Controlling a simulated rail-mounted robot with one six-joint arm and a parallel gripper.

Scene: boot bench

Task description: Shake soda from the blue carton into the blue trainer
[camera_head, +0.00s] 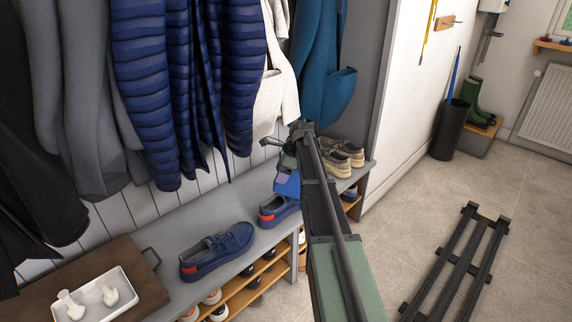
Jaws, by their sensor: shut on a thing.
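The blue carton (288,186) is in my gripper (286,168), which is shut on it. The carton is above the grey bench, over or close to the rear blue trainer; its exact height and tilt are hard to tell. One blue trainer (217,251) with a red heel patch sits on the bench in the open. The other blue trainer (275,211) is farther along to the right, partly hidden by my arm and the carton. Whether any soda is in either shoe does not show.
The grey bench (178,224) also bears beige shoes (340,155) at the right and a brown board (150,288) with a white tray (125,307) at the left. Coats, including a navy quilted jacket (145,75), hang low behind. Shoes fill the wooden shelf below.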

